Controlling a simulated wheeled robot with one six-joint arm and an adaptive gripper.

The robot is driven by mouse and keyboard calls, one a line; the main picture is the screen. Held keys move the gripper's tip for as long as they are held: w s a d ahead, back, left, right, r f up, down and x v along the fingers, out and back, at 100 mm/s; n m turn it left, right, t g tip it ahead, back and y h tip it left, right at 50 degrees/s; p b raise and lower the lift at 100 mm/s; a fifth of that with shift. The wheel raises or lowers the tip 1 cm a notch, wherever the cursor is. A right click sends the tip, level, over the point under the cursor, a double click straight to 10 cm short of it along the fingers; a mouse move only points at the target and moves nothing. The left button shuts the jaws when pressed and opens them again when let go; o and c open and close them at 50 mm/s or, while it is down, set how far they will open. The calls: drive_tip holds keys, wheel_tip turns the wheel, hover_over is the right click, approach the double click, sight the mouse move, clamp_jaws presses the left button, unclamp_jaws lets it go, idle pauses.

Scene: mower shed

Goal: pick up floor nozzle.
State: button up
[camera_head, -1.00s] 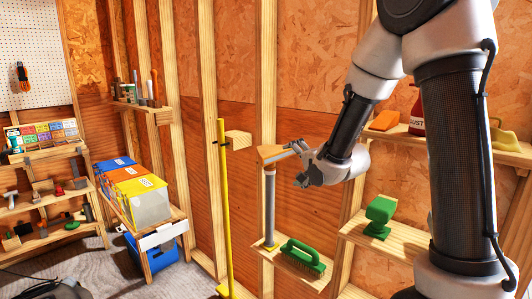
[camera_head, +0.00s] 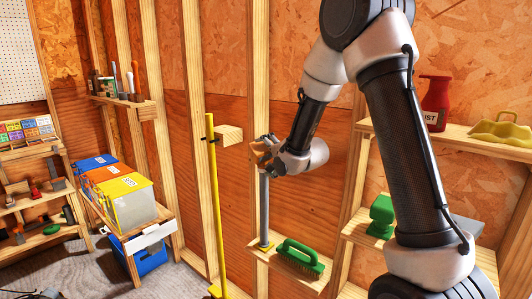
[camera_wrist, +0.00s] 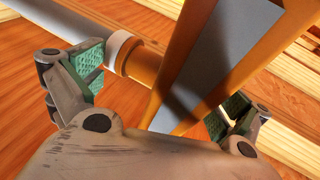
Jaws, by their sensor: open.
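The floor nozzle (camera_wrist: 172,72) is an orange, wedge-shaped head with a grey inset face. It joins a grey tube (camera_head: 264,208) through an orange collar, and the tube stands upright from a small shelf by the wall. In the wrist view the nozzle lies between the two green finger pads of my gripper (camera_wrist: 163,88), with a gap at the left pad. I cannot tell how deep between the fingers it sits. In the head view my gripper (camera_head: 264,147) is at the tube's top and hides most of the nozzle.
A green brush (camera_head: 299,257) sits on the same small shelf (camera_head: 262,264), right of the tube. A yellow pole (camera_head: 214,190) stands close on the left, near a wooden block (camera_head: 229,135). Wall studs are right behind. A shelf with a red bottle (camera_head: 436,103) is at right.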

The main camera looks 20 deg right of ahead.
drive_tip(key=c, duration=1)
